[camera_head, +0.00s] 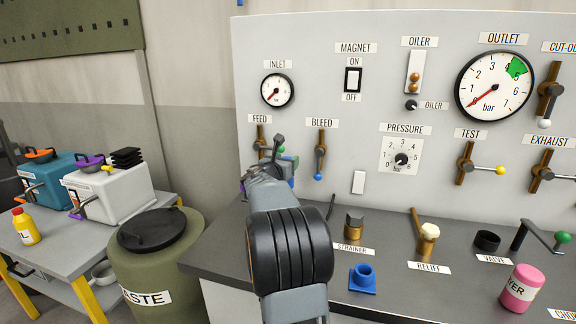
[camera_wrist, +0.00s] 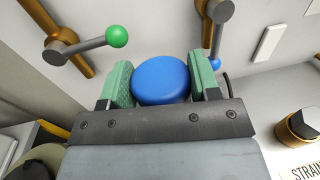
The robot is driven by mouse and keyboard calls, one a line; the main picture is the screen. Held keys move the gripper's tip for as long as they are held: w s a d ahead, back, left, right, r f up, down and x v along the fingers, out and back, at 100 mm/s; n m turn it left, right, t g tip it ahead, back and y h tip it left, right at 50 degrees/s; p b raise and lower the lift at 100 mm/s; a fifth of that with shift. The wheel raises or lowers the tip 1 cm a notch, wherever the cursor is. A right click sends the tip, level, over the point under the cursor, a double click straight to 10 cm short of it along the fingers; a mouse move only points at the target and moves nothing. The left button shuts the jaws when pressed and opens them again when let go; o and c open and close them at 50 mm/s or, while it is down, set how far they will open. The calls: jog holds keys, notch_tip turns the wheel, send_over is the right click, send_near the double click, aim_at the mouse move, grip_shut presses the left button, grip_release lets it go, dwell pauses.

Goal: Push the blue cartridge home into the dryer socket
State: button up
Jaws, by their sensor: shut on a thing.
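The blue cartridge (camera_wrist: 160,80) shows in the wrist view as a round blue end between the two green finger pads. My gripper (camera_wrist: 160,88) is shut on it, with a pad against each side. In the head view my gripper (camera_head: 278,165) is in front of the panel, below the FEED label, and my arm hides most of what it holds. A blue socket (camera_head: 362,278) with a round opening and square base stands on the bench, right of and below my gripper and apart from it. No label on it can be read, so I cannot tell whether it is the dryer socket.
The green-knobbed FEED lever (camera_wrist: 117,36) and the blue-knobbed BLEED lever (camera_head: 320,160) are close to my gripper. A strainer (camera_head: 354,226), a relief valve (camera_head: 427,240) and a pink bottle (camera_head: 521,288) stand on the bench. A waste bin (camera_head: 150,260) is at left.

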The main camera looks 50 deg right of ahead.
jog(key=shift+s+d, duration=0.15)
jog(key=shift+s, duration=0.05)
dwell(0.3)
notch_tip(320, 180, down, 6)
jog(key=b, duration=0.5)
jog(key=shift+r+b, duration=0.15)
jog(key=shift+b, duration=0.25)
jog(key=shift+f+b, duration=2.3)
jog(key=shift+b, duration=0.2)
dwell(1.4)
jog(key=o, duration=1.2)
jog(key=v, duration=1.4)
jog(key=shift+p, duration=0.3)
